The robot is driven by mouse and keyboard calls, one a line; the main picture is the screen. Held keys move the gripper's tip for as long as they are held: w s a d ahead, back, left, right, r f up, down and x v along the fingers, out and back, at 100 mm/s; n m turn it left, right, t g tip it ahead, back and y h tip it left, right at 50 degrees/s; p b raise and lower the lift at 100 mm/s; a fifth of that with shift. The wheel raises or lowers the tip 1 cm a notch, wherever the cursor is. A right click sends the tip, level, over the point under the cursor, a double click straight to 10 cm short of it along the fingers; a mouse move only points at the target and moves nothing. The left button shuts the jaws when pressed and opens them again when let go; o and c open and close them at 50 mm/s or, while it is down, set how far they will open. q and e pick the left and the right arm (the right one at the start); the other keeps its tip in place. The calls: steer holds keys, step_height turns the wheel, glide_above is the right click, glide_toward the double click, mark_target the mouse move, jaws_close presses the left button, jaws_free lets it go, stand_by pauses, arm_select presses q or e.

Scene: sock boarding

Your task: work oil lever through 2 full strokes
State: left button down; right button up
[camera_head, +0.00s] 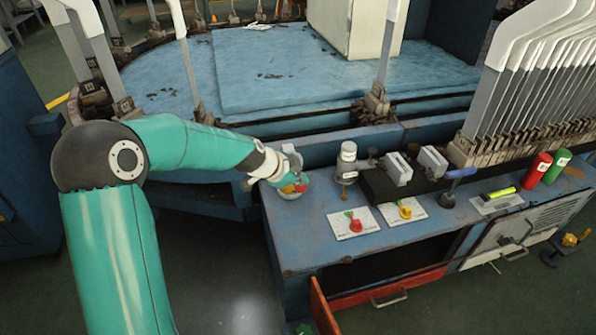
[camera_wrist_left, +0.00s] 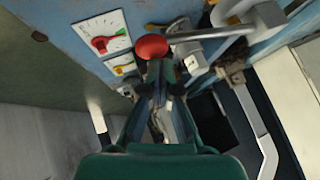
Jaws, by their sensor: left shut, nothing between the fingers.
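What looks like the oil lever is a grey rod (camera_wrist_left: 212,33) with a red ball knob (camera_wrist_left: 151,46), in the left wrist view. The rod runs from the knob to a grey metal block at the upper right. In the head view a bit of red, apparently the knob (camera_head: 302,183), shows beside my gripper. My left gripper (camera_head: 286,184) is at the left end of the blue bench. In the wrist view its dark fingers (camera_wrist_left: 162,72) are shut and empty, right by the knob. I cannot tell whether they touch it. My right gripper is not in view.
Plates with a red dial (camera_head: 355,224) and a yellow dial (camera_head: 405,210) lie on the bench (camera_head: 300,232). A grey cylinder (camera_head: 347,160) stands behind them. Red (camera_head: 536,171) and green (camera_head: 556,166) cylinders stand right. A red drawer (camera_head: 380,290) juts out below.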

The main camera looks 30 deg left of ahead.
arm_select(q)
steer(key=shift+r, duration=0.1)
steer(key=shift+w+a+r+p, duration=0.15)
steer(key=shift+r+p, duration=0.85)
steer(key=shift+r, duration=0.3)
steer(key=shift+w+a+r+p, duration=0.1)
steer(key=shift+r+p, duration=0.9)
steer(key=shift+r, duration=0.3)
steer(key=shift+r+p, duration=0.5)
steer(key=shift+r, duration=0.15)
steer(key=shift+w+a+r+p, duration=0.15)
steer(key=shift+r+p, duration=0.45)
steer(key=shift+r, duration=0.3)
steer(key=shift+w+a+r+p, duration=0.1)
steer(key=shift+r+p, duration=0.45)
steer(key=shift+r, duration=0.35)
